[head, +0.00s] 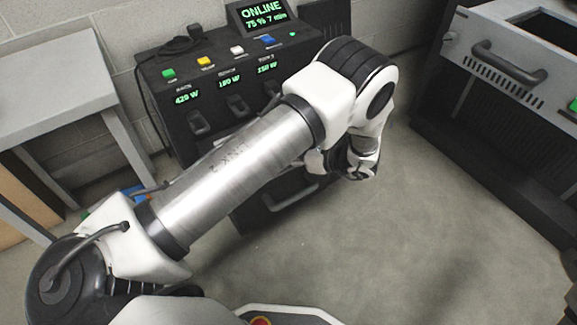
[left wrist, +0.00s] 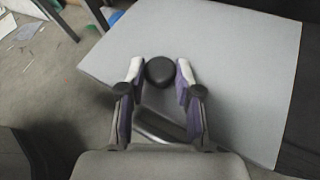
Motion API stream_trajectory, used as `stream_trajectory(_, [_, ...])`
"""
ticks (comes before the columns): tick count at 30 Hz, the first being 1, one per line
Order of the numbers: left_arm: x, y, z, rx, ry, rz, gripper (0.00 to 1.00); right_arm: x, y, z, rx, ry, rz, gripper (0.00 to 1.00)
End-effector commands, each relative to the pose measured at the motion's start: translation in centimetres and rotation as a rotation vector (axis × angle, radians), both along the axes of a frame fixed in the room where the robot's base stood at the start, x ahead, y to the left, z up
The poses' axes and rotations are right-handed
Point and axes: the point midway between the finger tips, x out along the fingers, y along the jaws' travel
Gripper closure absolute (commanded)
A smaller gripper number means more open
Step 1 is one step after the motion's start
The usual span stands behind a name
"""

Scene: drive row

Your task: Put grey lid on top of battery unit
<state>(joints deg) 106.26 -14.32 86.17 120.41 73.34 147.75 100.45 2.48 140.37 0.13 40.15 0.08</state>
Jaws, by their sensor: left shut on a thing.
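The grey lid (left wrist: 235,65) is a broad flat plate in the left wrist view, with a round black knob (left wrist: 160,71) on it. My left gripper (left wrist: 159,68) is shut on the knob, with a fingertip on each side. Whether the lid rests on something cannot be told. A black unit (head: 165,110) with an ONLINE 75 % screen, several coloured buttons and watt readouts stands behind the forearm; it looks like the battery unit. My forearm hides part of it. My right gripper is not in view.
A grey table (head: 45,90) stands at the left. A black cabinet (head: 470,110) with a grey handle and an opening in its top stands at the right. A black cable (head: 185,45) lies on the unit. Concrete floor (head: 400,240) is clear between the units.

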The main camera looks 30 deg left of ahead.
Motion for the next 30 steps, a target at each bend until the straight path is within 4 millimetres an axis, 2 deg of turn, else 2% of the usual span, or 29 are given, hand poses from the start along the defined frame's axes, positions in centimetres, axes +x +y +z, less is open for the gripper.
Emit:
stream_trajectory(5, [2.0, 0.7, -0.5, 0.001, -0.002, 0.002, 1.00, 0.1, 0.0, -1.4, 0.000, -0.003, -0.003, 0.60])
stream_trajectory(7, [1.9, 0.7, -2.3, 0.001, 0.002, 0.000, 1.00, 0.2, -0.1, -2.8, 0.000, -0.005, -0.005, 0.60])
stream_trajectory(10, [1.9, 0.7, -3.9, 0.001, 0.001, -0.001, 1.00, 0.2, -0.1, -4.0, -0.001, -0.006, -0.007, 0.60])
stream_trajectory(19, [1.9, 0.6, -3.7, 0.001, 0.001, -0.001, 1.00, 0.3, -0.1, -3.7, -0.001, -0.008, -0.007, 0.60])
stream_trajectory(20, [1.9, 0.6, -3.8, 0.000, 0.002, -0.001, 0.63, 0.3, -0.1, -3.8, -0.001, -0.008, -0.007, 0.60])
stream_trajectory(21, [1.9, 0.6, -3.8, 0.000, 0.002, -0.001, 0.49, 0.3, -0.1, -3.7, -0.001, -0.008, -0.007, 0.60])
stream_trajectory(22, [1.9, 0.6, -3.8, 0.000, 0.002, -0.001, 0.42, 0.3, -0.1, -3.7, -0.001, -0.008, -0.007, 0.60])
stream_trajectory(30, [1.9, 0.6, -3.7, 0.000, 0.002, -0.001, 0.42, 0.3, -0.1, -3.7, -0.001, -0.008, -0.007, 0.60])
